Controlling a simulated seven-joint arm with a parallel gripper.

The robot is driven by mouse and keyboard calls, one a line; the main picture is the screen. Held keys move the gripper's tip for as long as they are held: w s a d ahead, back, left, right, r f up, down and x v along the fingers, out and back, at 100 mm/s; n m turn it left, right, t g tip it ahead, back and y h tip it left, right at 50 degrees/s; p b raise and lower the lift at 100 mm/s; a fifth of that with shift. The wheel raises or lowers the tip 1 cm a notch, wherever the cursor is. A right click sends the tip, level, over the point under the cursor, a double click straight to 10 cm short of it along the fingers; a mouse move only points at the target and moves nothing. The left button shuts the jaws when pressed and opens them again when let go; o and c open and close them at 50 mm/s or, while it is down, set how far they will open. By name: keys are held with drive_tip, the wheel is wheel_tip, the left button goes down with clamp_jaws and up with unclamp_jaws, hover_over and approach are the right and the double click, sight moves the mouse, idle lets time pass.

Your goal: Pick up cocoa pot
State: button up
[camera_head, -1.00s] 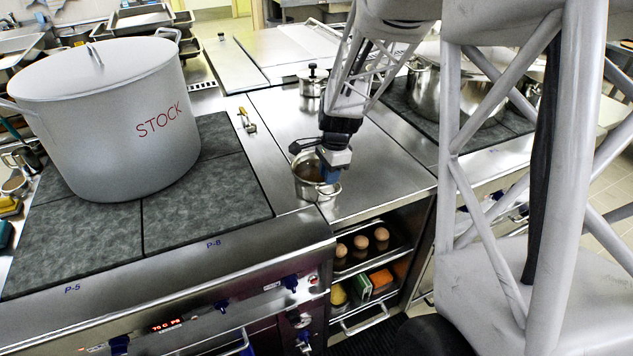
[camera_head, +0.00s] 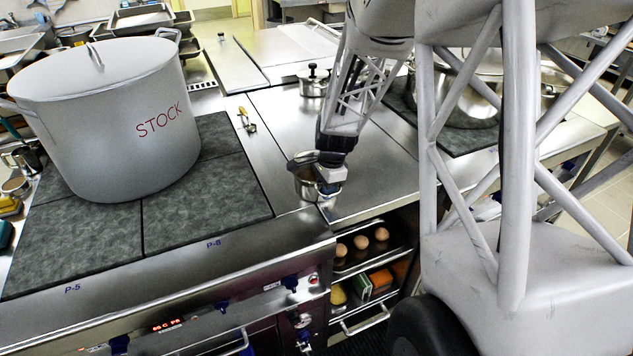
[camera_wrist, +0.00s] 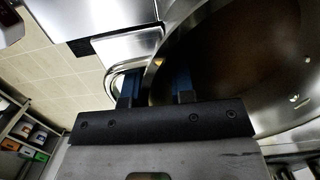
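The cocoa pot (camera_head: 304,189) is a small silver pot at the front edge of the steel worktop, right of the stove. My gripper (camera_head: 327,187) is at its front right rim and hides part of it. In the wrist view the pot (camera_wrist: 205,20) fills the right side, with dark brown contents inside and a loop handle (camera_wrist: 114,78) on its left. My gripper's two blue fingers (camera_wrist: 157,88) are apart, with the pot's rim passing between them. One finger is by the handle, the other on the inner side. Contact with the wall cannot be made out.
A big grey stockpot (camera_head: 125,130) marked STOCK stands on the left hob. A small lidded pot (camera_head: 314,82) stands behind on the worktop. A gold-coloured utensil (camera_head: 247,121) lies left of it. Below the worktop are shelves with eggs (camera_head: 361,242). Worktop behind the cocoa pot is clear.

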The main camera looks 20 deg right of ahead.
clamp_jaws()
idle(0.6)
drive_tip(key=shift+r, duration=0.8)
wheel_tip(320, 180, up, 2)
drive_tip(key=shift+r, duration=0.1)
drive_tip(key=s+a, duration=0.2)
drive_tip(key=s, duration=0.5)
drive_tip(key=s+a+r, duration=0.1)
drive_tip(key=s, duration=0.7)
drive_tip(key=shift+s+a, duration=0.25)
drive_tip(key=shift+a, duration=0.15)
drive_tip(key=shift+r, duration=0.1)
